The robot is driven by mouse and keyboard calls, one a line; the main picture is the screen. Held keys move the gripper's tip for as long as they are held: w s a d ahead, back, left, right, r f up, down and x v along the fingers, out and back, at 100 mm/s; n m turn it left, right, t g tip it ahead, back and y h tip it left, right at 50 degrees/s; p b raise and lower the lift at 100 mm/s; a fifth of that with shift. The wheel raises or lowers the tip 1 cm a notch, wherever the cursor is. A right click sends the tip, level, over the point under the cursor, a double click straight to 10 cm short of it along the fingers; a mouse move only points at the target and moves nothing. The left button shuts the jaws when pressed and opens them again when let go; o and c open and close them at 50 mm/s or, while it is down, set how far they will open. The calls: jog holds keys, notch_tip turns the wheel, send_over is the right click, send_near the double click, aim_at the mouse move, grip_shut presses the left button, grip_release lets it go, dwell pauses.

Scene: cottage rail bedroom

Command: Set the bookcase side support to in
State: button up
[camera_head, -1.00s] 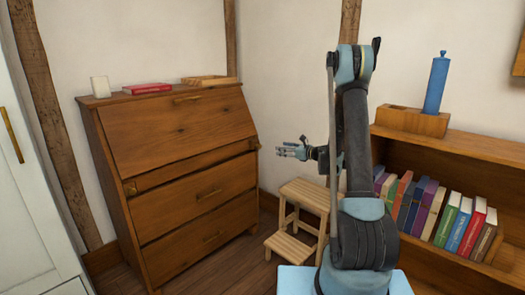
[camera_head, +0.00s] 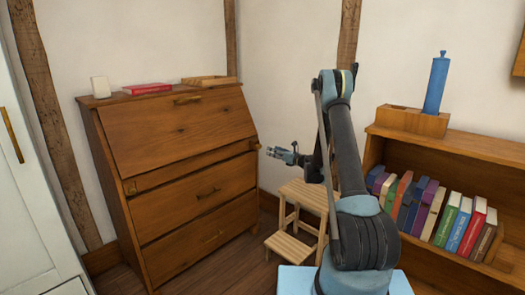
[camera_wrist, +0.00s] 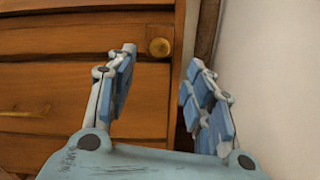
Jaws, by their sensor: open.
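A brown wooden slant-front cabinet (camera_head: 178,135) stands against the wall at the left. Small side support ends with brass knobs show below its slanted panel, at the left (camera_head: 130,187) and at the right (camera_head: 254,145). I cannot tell from here how far either sticks out. In the wrist view the right support's brass knob (camera_wrist: 158,47) lies ahead, between and beyond my fingertips. My gripper (camera_head: 270,152) is open and empty, just right of the cabinet's right front edge. Its two blue fingers also show spread in the wrist view (camera_wrist: 157,68).
A wooden step stool (camera_head: 297,215) stands below my gripper. A white cup (camera_head: 101,87), red book (camera_head: 147,89) and tray (camera_head: 209,80) sit on the cabinet.

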aim_at(261, 147)
jog(key=x, duration=1)
grip_shut()
jog(key=shift+w+a, duration=0.1)
